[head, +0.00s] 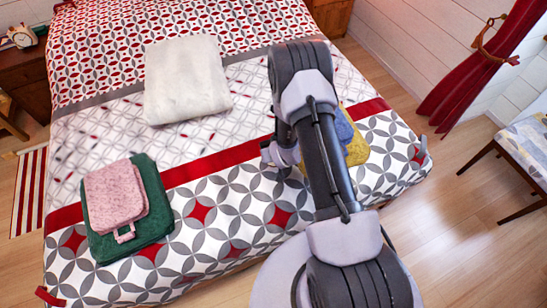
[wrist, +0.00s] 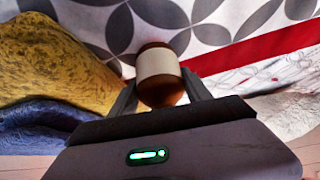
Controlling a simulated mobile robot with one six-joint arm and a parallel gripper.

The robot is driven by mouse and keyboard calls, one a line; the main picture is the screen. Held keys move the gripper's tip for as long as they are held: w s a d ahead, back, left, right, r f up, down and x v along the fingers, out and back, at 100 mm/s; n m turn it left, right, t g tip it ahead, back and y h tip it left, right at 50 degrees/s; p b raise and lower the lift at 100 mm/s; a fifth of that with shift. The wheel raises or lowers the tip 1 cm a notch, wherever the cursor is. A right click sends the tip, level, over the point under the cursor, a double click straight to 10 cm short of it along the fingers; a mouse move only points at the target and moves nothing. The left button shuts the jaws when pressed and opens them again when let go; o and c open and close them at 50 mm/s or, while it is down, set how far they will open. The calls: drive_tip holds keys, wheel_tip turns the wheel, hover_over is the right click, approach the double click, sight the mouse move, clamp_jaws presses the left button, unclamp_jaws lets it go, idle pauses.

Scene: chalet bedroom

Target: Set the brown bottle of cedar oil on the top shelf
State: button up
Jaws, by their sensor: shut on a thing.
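The brown bottle (wrist: 158,64) with a blank pale label is between the two fingers of my gripper (wrist: 160,88) in the wrist view. The gripper is shut on it. The patterned bed cover lies behind the bottle; I cannot tell whether the bottle touches it. In the head view my gripper (head: 281,153) is over the right part of the bed, mostly covered by my arm, and the bottle is hidden. No shelf shows in either view.
A yellow and blue folded cloth (head: 355,138) lies close by my gripper on the bed (head: 235,215). A white folded blanket (head: 185,78) and green and pink towels (head: 125,208) lie to the left. A chair (head: 520,150) and red curtain (head: 490,60) are at right. A nightstand (head: 25,75) stands at left.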

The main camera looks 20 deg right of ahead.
drive_tip(key=shift+f, duration=0.8)
drive_tip(key=shift+r, duration=0.15)
clamp_jaws()
drive_tip(key=o, duration=1.3)
unclamp_jaws()
drive_tip(key=shift+f, duration=0.2)
drive_tip(key=o, duration=0.4)
drive_tip(key=shift+c, duration=0.2)
drive_tip(key=shift+r, duration=0.15)
